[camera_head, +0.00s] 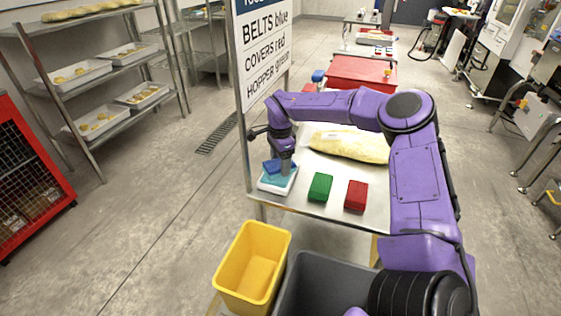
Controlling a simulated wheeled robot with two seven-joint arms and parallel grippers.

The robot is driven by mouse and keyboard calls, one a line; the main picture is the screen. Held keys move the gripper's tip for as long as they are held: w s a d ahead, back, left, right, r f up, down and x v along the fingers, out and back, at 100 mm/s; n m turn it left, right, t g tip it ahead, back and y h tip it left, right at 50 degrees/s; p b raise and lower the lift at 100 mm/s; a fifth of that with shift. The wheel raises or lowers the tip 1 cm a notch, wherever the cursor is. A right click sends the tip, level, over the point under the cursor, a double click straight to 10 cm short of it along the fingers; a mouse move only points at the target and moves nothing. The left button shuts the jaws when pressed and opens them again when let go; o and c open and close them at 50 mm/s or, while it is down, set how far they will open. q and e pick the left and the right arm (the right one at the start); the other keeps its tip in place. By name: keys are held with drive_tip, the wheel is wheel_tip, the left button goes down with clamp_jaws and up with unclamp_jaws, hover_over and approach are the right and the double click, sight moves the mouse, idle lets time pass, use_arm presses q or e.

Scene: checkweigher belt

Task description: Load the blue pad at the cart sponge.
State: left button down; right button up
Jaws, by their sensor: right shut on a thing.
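The blue pad (271,166) is at the left end of the steel cart top, just above a white tray (264,187) with a light-blue sponge surface (279,183). My right gripper (284,172) points down there, shut on the blue pad and hiding part of it. I cannot tell whether the pad touches the light-blue surface. A green pad (320,187) and a red pad (356,196) lie on the cart top to the right. My left gripper is not in view.
A sign (264,45) stands at the cart's left edge, close to my right arm. A wrapped long bag (350,146) lies behind the pads. A yellow bin (252,268) and a grey bin (318,285) stand in front. A red box (362,72) is farther back.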

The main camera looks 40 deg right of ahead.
wheel_tip(320, 180, up, 7)
drive_tip(key=p, duration=0.6)
drive_tip(key=shift+r+p, duration=0.1)
drive_tip(key=shift+p, duration=0.3)
idle(0.5)
